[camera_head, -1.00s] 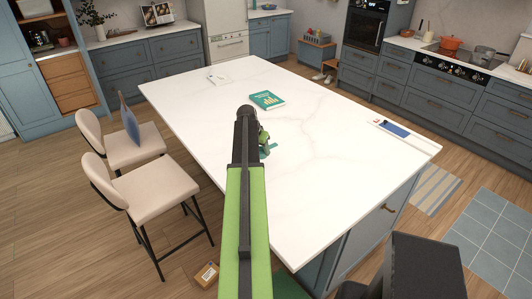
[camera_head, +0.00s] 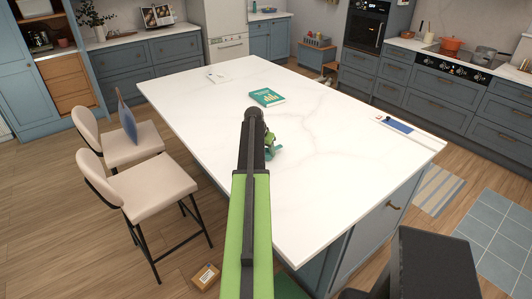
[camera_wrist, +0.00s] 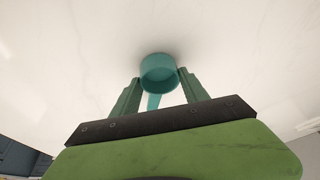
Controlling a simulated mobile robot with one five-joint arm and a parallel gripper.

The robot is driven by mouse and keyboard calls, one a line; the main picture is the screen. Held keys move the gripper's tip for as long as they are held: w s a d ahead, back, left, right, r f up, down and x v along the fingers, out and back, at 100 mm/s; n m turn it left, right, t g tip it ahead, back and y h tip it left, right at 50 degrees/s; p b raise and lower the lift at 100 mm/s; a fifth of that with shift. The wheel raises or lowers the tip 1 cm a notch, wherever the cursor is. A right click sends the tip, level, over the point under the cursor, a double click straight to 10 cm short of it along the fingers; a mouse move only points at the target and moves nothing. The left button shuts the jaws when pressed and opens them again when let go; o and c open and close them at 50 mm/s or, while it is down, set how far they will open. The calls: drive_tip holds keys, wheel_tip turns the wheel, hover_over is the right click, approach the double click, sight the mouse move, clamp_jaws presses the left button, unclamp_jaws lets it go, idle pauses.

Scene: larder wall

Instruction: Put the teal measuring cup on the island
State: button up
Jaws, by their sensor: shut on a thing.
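The teal measuring cup (camera_wrist: 160,73) is between the fingers of my gripper (camera_wrist: 160,88) in the wrist view, its handle pointing back toward the palm. The gripper is shut on it. In the head view, the gripper (camera_head: 269,142) is over the near part of the white island (camera_head: 320,190), and a bit of the teal cup (camera_head: 273,153) shows beside it. My arm hides part of the gripper. A soft shadow lies by the cup on the white top. I cannot tell whether the cup touches it.
A teal book (camera_head: 267,97) lies farther back on the island. A blue and white item (camera_head: 396,124) lies near the right edge, and a small pale item (camera_head: 215,77) at the far left. Two beige stools (camera_head: 150,188) stand along the left side. The top around the gripper is clear.

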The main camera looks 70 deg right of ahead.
drive_tip(key=shift+f, duration=0.25)
drive_tip(key=o, duration=1.4)
drive_tip(key=shift+r, duration=0.1)
drive_tip(key=shift+c, duration=0.2)
drive_tip(key=shift+r, duration=0.3)
drive_tip(key=p+v, duration=1.1)
drive_tip(key=shift+a+r, duration=0.15)
drive_tip(key=shift+r, duration=0.25)
